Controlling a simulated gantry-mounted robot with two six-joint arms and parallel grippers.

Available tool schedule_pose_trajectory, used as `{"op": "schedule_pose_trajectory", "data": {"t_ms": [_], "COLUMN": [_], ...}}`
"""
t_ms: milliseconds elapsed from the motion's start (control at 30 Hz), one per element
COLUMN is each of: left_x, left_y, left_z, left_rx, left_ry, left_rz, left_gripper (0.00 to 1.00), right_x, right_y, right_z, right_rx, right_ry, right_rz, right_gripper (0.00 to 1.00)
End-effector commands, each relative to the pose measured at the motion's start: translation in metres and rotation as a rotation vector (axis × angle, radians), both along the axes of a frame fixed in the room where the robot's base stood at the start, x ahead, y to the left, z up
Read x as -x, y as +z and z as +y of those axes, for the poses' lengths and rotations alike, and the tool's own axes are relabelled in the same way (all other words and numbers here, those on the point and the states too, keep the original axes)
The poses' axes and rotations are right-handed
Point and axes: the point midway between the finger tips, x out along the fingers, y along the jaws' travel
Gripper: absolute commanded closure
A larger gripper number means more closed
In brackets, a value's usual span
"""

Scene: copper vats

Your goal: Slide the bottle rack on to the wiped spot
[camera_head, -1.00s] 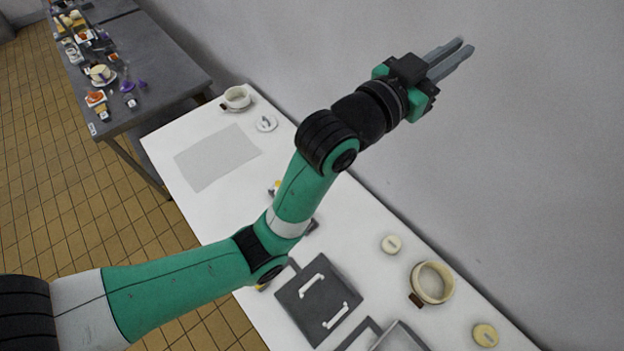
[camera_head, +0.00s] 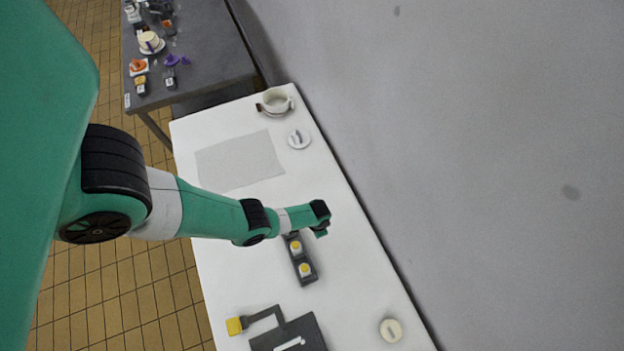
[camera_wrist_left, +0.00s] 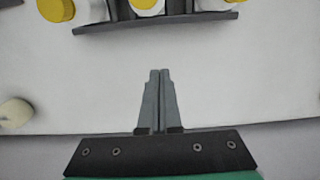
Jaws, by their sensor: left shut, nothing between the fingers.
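The bottle rack (camera_head: 312,273) is a dark grey holder of white, yellow-capped bottles, standing on the white table. My left arm hides its far end in the head view. It also shows at the top of the left wrist view (camera_wrist_left: 155,23), with its bottles cut off by the edge. A pale grey rectangle (camera_head: 240,160), which looks like the wiped spot, lies flat on the table beyond the arm. My left gripper (camera_wrist_left: 160,75) is shut and empty, over the table on the rack's wall side, with its tips apart from the rack. My right gripper is out of view.
A cream pot (camera_head: 276,102) and a round white lid (camera_head: 299,139) stand at the table's far end. A yellow-ended brush-like tool (camera_head: 237,325), a dark board (camera_head: 290,335) and a round cream lid (camera_head: 390,330) are nearer. The wall (camera_head: 480,180) runs along the right.

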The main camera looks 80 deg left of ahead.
Motion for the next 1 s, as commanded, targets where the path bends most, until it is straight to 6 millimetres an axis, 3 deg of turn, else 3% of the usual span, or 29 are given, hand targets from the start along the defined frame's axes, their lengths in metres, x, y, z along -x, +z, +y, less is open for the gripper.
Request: {"op": "schedule_pose_trajectory", "data": {"t_ms": [267,667,700,733,1000], "left_x": [-0.002,-0.002,0.009,0.015,0.037], "left_y": [-0.029,-0.114,-0.095,-0.094,-0.098], "left_z": [0.000,0.000,-0.003,-0.004,-0.010], "left_rx": [-0.001,-0.001,0.000,0.000,-0.001], "left_ry": [-0.002,-0.002,-0.002,-0.002,-0.003], "left_rz": [-0.003,-0.004,0.000,-0.001,-0.004], "left_gripper": [1.00,1.00,1.00,1.00,1.00], "right_x": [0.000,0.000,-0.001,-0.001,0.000], "right_y": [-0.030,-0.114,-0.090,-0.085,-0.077], "right_z": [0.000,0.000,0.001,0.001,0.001], "right_rx": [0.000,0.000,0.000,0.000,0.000], "right_ry": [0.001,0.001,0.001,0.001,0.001], "right_rz": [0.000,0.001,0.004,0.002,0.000], "right_gripper": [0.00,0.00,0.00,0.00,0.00]}}
